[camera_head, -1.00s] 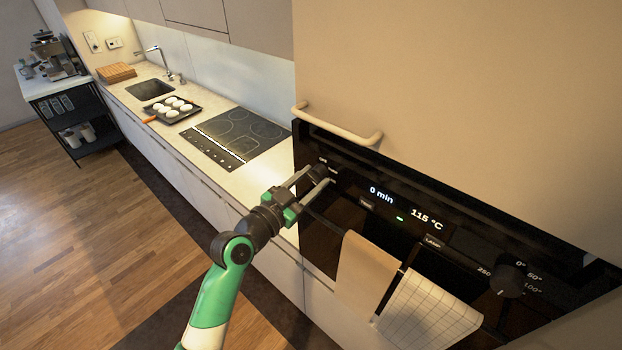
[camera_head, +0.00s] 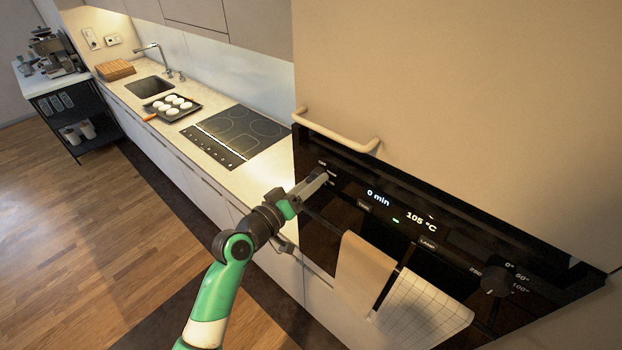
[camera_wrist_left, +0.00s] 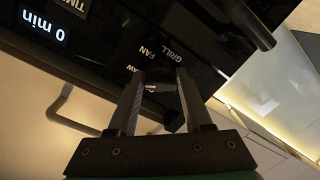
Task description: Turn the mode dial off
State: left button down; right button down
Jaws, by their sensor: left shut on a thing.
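The mode dial (camera_wrist_left: 160,84) is a dark knob at the left end of the black oven panel (camera_head: 345,185). In the left wrist view the words GRILL and FAN are printed around it. My left gripper (camera_wrist_left: 158,100) has one finger on each side of the dial and is shut on it. In the head view the left gripper (camera_head: 318,182) reaches the panel from the left and hides the dial. The dial's pointer is too dark to read. My right gripper is not in view.
The oven display (camera_head: 400,210) reads 0 min and 105 °C. A temperature dial (camera_head: 497,280) sits at the panel's right. A cabinet handle (camera_head: 340,132) juts out above. A tan towel (camera_head: 362,270) and a checked towel (camera_head: 422,308) hang below. The counter with hob (camera_head: 235,135) lies left.

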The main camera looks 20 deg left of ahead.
pick_arm(q)
jog(key=n, duration=0.2)
jog(key=n+p, duration=0.1)
jog(key=n, duration=0.1)
jog(key=n+p, duration=0.1)
jog(key=n, duration=0.1)
jog(key=shift+d+r+h, duration=0.1)
jog(key=shift+r+h, duration=0.2)
jog(key=shift+r, duration=0.1)
jog(key=n+p, duration=0.2)
jog(key=n, duration=0.3)
jog(key=shift+r+n+h, duration=0.1)
jog(key=shift+n+h, duration=0.2)
jog(key=shift+n, duration=0.1)
jog(key=shift+c, duration=2)
grip_release()
jog(key=shift+f, duration=0.2)
